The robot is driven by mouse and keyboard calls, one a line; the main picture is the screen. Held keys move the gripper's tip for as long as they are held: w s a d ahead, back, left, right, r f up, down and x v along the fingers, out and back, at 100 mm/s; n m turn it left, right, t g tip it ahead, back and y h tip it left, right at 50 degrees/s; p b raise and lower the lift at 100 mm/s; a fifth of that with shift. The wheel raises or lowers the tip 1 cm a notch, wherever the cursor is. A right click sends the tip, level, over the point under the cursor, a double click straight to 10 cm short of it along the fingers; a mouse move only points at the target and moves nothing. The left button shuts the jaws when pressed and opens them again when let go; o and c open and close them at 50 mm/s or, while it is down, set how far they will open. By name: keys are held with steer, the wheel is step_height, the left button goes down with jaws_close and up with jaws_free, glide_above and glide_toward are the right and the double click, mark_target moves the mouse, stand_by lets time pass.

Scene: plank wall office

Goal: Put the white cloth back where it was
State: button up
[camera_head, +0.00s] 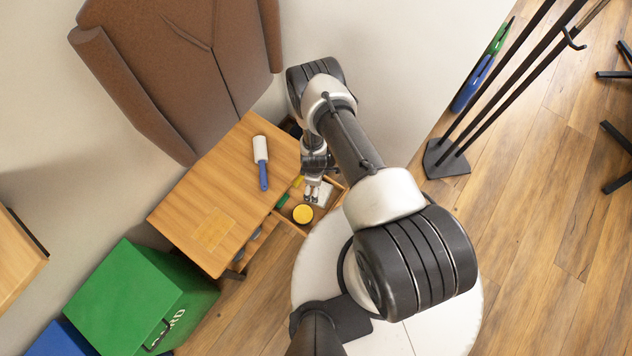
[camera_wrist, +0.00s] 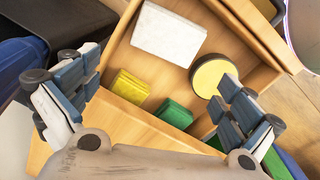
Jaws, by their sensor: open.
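The white cloth (camera_wrist: 168,33) looks like a flat folded rectangle. It lies in the open wooden drawer (camera_wrist: 262,78), in the upper part of the wrist view, and it also shows in the head view (camera_head: 326,192). My gripper (camera_head: 312,196) is over the drawer, pointing down. In the wrist view its two fingers (camera_wrist: 158,98) are spread wide with nothing between them that they touch. The cloth lies beyond the fingertips in that view, apart from them.
The drawer also holds a yellow block (camera_wrist: 130,87), a green block (camera_wrist: 174,113) and a round yellow-topped tin (camera_wrist: 209,76). A lint roller (camera_head: 261,160) lies on the wooden cabinet top (camera_head: 200,190). A green box (camera_head: 125,300) stands at left; a black stand (camera_head: 446,158) stands at right.

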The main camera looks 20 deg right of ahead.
step_height(320, 180, up, 4)
steer(key=shift+f+p, duration=0.25)
steer(key=shift+p, duration=0.2)
steer(key=shift+s, duration=0.1)
